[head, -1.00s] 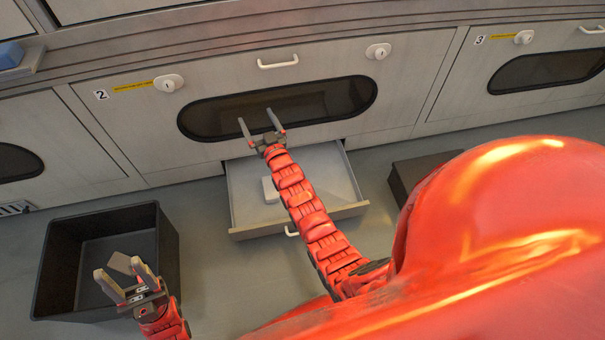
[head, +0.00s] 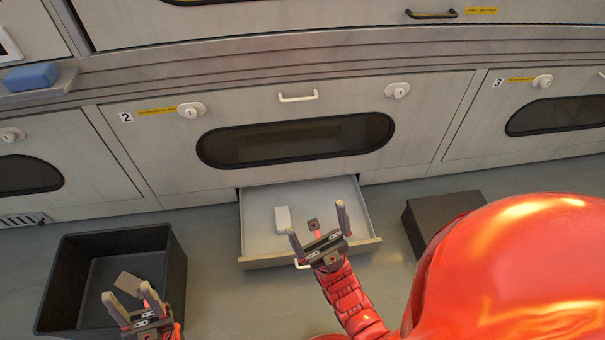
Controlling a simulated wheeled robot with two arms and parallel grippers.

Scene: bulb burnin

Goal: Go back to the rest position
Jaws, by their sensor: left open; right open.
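My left gripper (head: 131,304) is open and empty in the head view, at the front right part of a black bin. My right gripper (head: 318,225) is open and empty, in front of and above the open drawer. Its fingers point toward the cabinet and overlap the drawer's front part in the picture. The drawer (head: 262,203) is pulled out below cabinet door 2 (head: 165,160). A pale block (head: 282,219) lies in the drawer, and a small dark piece with a red part (head: 314,225) shows between my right fingers; I cannot tell whether it lies in the drawer.
The black bin (head: 176,275) stands on the floor at left with a grey-brown flat piece (head: 129,283) in it. A dark box (head: 440,212) stands right of the drawer. A blue block (head: 31,77) sits on a ledge at upper left. Floor between bin and drawer is clear.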

